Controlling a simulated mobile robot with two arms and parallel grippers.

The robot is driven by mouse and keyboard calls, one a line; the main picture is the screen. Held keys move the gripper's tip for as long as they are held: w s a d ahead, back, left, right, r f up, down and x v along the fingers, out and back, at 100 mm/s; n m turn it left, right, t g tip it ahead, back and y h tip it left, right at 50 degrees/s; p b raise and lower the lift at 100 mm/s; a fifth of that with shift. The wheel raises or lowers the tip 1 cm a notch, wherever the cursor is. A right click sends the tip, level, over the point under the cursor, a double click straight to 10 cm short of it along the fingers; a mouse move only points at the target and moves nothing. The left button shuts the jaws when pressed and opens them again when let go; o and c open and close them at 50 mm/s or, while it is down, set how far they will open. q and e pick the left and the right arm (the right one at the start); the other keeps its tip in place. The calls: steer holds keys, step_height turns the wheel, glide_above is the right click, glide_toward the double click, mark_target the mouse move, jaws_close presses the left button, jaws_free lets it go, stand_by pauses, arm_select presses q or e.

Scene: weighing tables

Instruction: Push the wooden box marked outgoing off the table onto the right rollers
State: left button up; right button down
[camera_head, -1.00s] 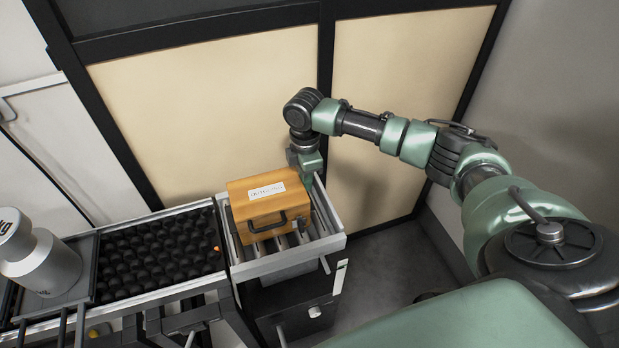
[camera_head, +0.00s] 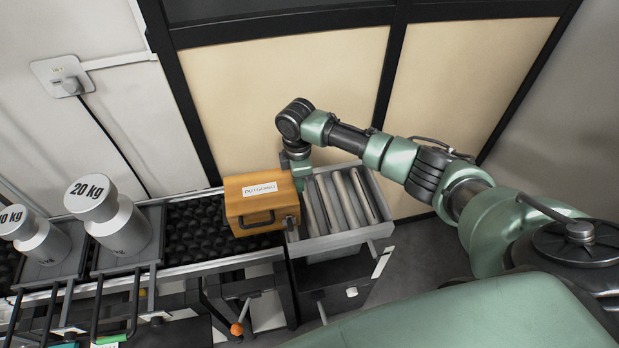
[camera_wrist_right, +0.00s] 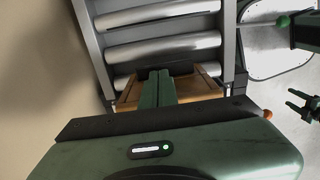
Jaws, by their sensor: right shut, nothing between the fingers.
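The wooden box (camera_head: 258,203), with a white label reading "OUTGOING" and a dark handle on its front, stands upright on the right end of the black ball-covered table (camera_head: 190,222). Its right side is at the seam with the right rollers (camera_head: 340,200), which look mostly bare.
Metal weights, the 20 kg one (camera_head: 115,220) and a 10 kg one (camera_head: 38,238), stand on plates left of the ball table. A beige panelled wall (camera_head: 260,100) is close behind. Open floor (camera_head: 415,262) lies right of the roller tray.

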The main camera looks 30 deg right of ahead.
mark_target(245, 190)
steer(key=a, duration=0.3)
steer(key=w+a, duration=0.1)
steer(key=a, duration=0.2)
steer(key=shift+w+a, duration=0.1)
steer(key=shift+w, duration=0.1)
steer(key=a, duration=0.2)
steer(key=w+a+b, duration=0.1)
steer(key=a, duration=0.2)
steer(key=w+a+b, duration=0.1)
steer(key=a, duration=0.2)
arm_select(q)
steer(key=shift+d+f, duration=0.25)
steer(key=shift+f, duration=0.65)
steer(key=shift+r, duration=0.1)
